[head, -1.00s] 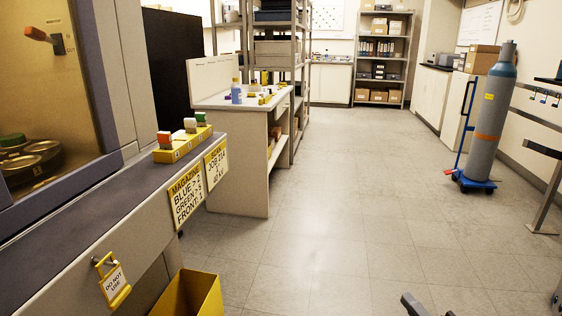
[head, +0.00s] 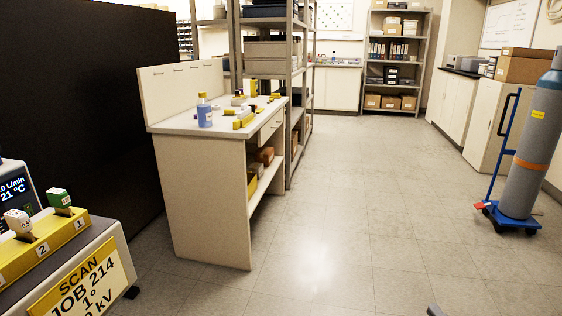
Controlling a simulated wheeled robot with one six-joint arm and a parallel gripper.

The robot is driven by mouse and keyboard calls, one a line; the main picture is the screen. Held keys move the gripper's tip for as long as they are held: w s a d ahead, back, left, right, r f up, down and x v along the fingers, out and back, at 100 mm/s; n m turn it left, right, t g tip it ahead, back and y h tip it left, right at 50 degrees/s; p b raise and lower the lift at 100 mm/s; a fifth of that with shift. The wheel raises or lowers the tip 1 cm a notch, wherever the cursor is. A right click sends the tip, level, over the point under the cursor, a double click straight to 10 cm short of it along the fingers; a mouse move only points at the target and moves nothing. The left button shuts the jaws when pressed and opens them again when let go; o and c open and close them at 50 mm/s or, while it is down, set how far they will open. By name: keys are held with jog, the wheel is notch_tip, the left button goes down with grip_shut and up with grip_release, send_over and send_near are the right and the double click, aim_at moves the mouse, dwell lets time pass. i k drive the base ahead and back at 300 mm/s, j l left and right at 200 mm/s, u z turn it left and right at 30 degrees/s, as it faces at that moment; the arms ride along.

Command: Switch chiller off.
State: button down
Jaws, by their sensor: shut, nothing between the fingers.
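A dark display (head: 14,190) at the left edge of the head view reads "L/min" and "21 °C"; its left part is cut off. These readings fit a chiller, but its body is mostly out of frame and I see no switch on it. I cannot make out my gripper; only a small grey piece, perhaps part of my arm, shows at the bottom edge.
A yellow holder (head: 22,259) with numbered slots sits on the console by a yellow SCAN sign (head: 85,285). A white bench (head: 205,200) with a blue bottle (head: 204,115) stands ahead. A gas cylinder on a blue cart (head: 515,225) is at right. The middle floor is clear.

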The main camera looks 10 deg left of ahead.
aim_at(27, 208)
jog(key=i+u, duration=0.35)
jog(key=i, duration=0.2)
jog(key=i+u, duration=0.4)
jog(key=i, duration=0.15)
jog(key=i+l+u, duration=0.35)
jog(key=i, duration=0.15)
jog(key=i+j+u, duration=0.15)
jog(key=u, duration=0.3)
jog(key=i+u, duration=0.7)
jog(key=u, duration=0.25)
jog(key=i+l+u, duration=0.15)
jog(key=u, duration=0.3)
jog(key=i+l+u, duration=0.1)
jog(key=i+u, duration=0.25)
jog(key=i+l+u, duration=0.3)
jog(key=i+j, duration=0.05)
jog(key=i, duration=0.05)
